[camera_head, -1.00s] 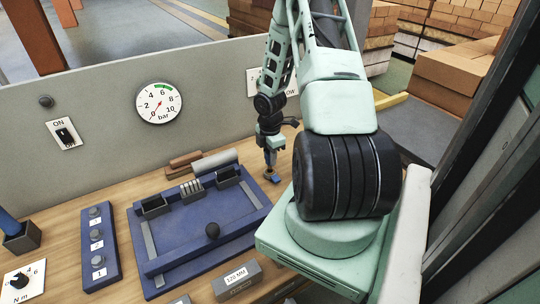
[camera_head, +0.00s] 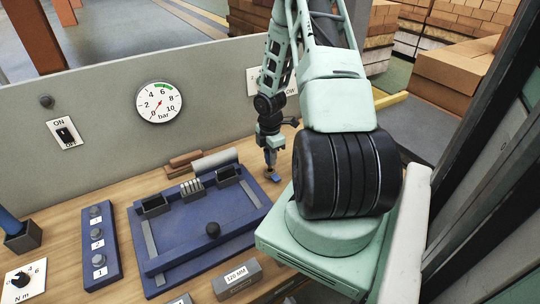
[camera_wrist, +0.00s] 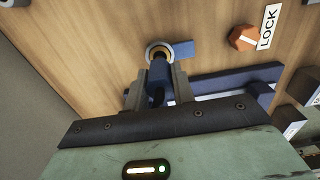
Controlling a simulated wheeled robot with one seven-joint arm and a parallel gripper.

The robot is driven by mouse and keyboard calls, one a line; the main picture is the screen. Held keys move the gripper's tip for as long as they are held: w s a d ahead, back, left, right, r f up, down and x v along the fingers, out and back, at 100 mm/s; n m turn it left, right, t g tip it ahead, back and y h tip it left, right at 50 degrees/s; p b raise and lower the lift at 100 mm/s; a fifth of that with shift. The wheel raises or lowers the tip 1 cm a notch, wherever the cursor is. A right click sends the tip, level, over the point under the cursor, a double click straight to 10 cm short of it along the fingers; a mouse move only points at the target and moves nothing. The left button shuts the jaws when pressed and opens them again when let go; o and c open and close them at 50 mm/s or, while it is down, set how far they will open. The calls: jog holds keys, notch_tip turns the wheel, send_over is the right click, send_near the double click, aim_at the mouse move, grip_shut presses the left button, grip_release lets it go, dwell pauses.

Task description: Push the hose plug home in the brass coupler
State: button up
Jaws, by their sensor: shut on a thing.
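My gripper (camera_wrist: 158,84) is shut on the hose plug (camera_wrist: 158,73), a dark blue cylinder between the two grey fingers in the wrist view. The plug's far end meets the brass coupler (camera_wrist: 150,46), a pale ring with a brass-orange inside. The plug lines up with the ring; how deep it sits cannot be told. A blue block (camera_wrist: 183,49) lies beside the ring on the wooden bench. In the head view my gripper (camera_head: 270,167) points down at the bench, just above the small blue block (camera_head: 274,179); the plug and ring are too small to make out there.
An orange knob (camera_wrist: 242,38) with a LOCK label (camera_wrist: 268,27) stands right of the coupler. A blue tray fixture (camera_head: 160,232) lies left of my gripper. A grey panel (camera_head: 100,110) with a pressure gauge (camera_head: 159,102) stands behind the bench. A 120 MM block (camera_head: 238,283) is in front.

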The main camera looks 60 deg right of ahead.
jog(key=shift+f, duration=0.3)
jog(key=shift+f+b, duration=1)
jog(key=shift+f, duration=0.4)
jog(key=o, duration=1.5)
jog(key=shift+c, duration=0.2)
jog(key=shift+r, duration=0.1)
notch_tip(320, 180, up, 6)
jog(key=p, duration=0.6)
